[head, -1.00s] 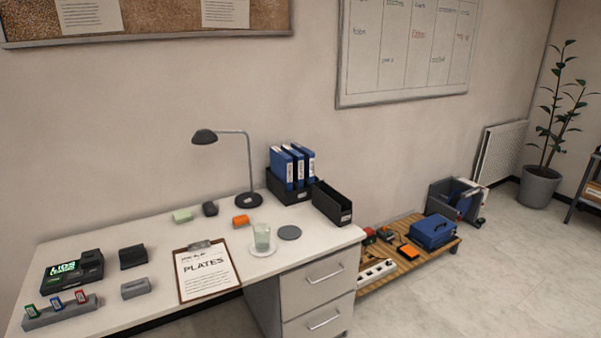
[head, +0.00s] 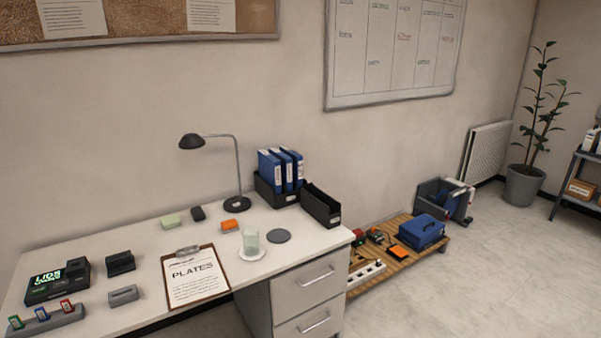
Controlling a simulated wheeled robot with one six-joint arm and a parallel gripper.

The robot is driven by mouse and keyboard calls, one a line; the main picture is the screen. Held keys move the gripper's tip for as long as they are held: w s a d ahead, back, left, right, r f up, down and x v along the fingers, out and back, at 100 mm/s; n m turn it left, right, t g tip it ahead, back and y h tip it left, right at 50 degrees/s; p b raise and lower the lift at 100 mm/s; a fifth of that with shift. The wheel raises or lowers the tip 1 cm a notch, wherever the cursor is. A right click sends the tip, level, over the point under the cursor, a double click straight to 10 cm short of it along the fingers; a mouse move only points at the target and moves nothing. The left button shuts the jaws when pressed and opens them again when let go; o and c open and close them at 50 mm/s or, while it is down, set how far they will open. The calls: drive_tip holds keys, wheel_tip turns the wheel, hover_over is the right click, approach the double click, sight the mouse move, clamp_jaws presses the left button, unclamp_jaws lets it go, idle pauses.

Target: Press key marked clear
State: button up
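A black laser marker (head: 58,283) with a lit screen showing green and white text, "LIDS" on top, sits at the left end of the white desk. A dark raised block stands at its right side. No key marked clear can be made out at this size. My gripper is not in view.
On the desk (head: 130,326) are a grey rack (head: 45,320) with several coloured tags, a clipboard (head: 193,272) reading "PLATES", small blocks, a glass (head: 250,240), a lamp (head: 232,205) and blue binders (head: 280,168). A low wooden pallet (head: 395,262) stands right of the desk.

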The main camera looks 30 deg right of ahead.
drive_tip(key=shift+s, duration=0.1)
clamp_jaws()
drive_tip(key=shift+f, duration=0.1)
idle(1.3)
